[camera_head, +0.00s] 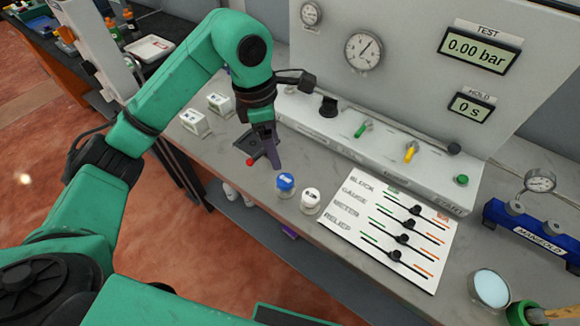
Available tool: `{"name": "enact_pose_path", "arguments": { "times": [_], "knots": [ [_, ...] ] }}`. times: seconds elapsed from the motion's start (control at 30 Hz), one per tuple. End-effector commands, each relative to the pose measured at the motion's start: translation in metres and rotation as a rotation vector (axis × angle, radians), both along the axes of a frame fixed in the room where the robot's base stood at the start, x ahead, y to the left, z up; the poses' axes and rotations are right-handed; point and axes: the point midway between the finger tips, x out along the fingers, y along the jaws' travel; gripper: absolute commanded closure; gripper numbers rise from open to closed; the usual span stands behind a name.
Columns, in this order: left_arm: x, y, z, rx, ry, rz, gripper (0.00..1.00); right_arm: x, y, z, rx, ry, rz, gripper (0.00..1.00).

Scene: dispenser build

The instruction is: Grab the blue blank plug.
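A small round piece with a blue top (285,182) stands upright on the grey bench; it is the only small blue-topped piece that I can make out, and I cannot tell for sure that it is the blank plug. A similar white-topped piece (310,197) stands just to its right. My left gripper (272,158) points down behind and left of the blue-topped piece, apart from it in the picture. Its dark fingers are seen edge-on, so their opening is unclear. My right gripper is not in view.
A small black fixture with a red knob (250,161) sits beside my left gripper. Two white boxes (195,122) stand to the left. A labelled white card (390,228) with black knobs lies to the right. The test panel (400,55) rises behind. A blue manifold (537,238) is far right.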

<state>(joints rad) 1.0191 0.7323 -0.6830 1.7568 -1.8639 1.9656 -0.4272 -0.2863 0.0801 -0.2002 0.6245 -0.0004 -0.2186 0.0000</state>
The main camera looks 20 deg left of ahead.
Motion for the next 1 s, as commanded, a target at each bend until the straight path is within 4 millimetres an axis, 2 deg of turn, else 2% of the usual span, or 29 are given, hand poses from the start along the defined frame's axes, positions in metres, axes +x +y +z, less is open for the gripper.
{"name": "enact_pose_path", "arguments": {
  "times": [0.03,0.23,0.37,0.47,0.5,0.6,0.7,0.83,0.87,1.0],
  "knots": [
    [-0.001,-0.002,-0.01,0.0,0.009,0.0,0.16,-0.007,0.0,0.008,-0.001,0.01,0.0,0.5],
    [0.002,-0.01,-0.058,-0.004,0.008,0.0,0.16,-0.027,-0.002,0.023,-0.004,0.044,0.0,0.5],
    [0.002,-0.013,-0.074,-0.006,0.006,0.0,0.16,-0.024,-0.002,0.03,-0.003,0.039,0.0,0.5],
    [0.002,-0.018,-0.088,-0.006,0.011,0.0,0.16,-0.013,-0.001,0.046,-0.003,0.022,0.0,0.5],
    [0.002,-0.02,-0.095,-0.007,0.01,0.0,0.16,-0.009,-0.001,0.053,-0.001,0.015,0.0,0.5],
    [0.004,-0.023,-0.116,-0.008,0.006,0.002,0.16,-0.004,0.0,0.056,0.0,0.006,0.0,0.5],
    [0.005,-0.023,-0.124,-0.006,0.003,-0.001,0.16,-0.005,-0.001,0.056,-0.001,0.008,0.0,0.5],
    [0.005,-0.023,-0.125,-0.006,0.002,-0.001,0.16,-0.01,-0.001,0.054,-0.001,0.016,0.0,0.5],
    [0.005,-0.023,-0.125,-0.006,0.002,-0.001,0.19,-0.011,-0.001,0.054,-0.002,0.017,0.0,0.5],
    [0.005,-0.023,-0.125,-0.006,0.002,0.0,0.73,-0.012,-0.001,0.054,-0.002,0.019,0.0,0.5]
  ]
}}
